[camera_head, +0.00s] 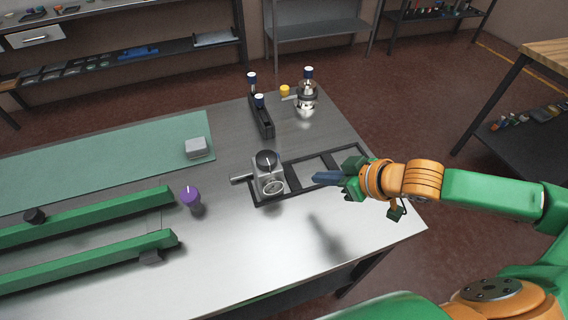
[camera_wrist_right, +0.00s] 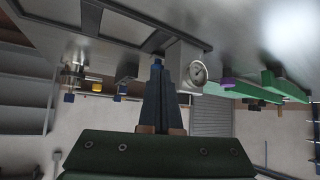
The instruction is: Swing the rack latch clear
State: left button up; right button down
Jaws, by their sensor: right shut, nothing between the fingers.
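A dark rack frame (camera_head: 324,156) with open bays lies on the metal table; its bars also show in the right wrist view (camera_wrist_right: 92,18). A grey metal housing (camera_head: 267,176) with a round dial and a side stub sits in its left bay; it also shows in the right wrist view (camera_wrist_right: 188,64). I cannot make out which part is the latch. My right gripper (camera_head: 320,178) is shut and empty, above the rack's near side, right of the housing and apart from it in the head view. Its dark fingers show in the right wrist view (camera_wrist_right: 158,66). My left gripper is out of view.
A black holder (camera_head: 262,120) with dark-capped items, a shiny metal fitting (camera_head: 307,101) and a yellow piece (camera_head: 285,90) stand behind the rack. A purple knob (camera_head: 190,196), green rails (camera_head: 90,258), a grey block (camera_head: 196,148) and a green mat (camera_head: 100,160) are left. The table's front centre is clear.

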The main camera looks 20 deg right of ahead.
aim_at(296, 184)
jog(key=x, duration=1)
jog(key=shift+w+p, duration=0.2)
jog(key=shift+p, duration=0.1)
jog(key=w+a, duration=0.1)
jog(key=w+a+p, duration=0.1)
jog(key=w, duration=0.1)
jog(key=shift+w+f, duration=0.1)
jog(key=shift+w, duration=0.25)
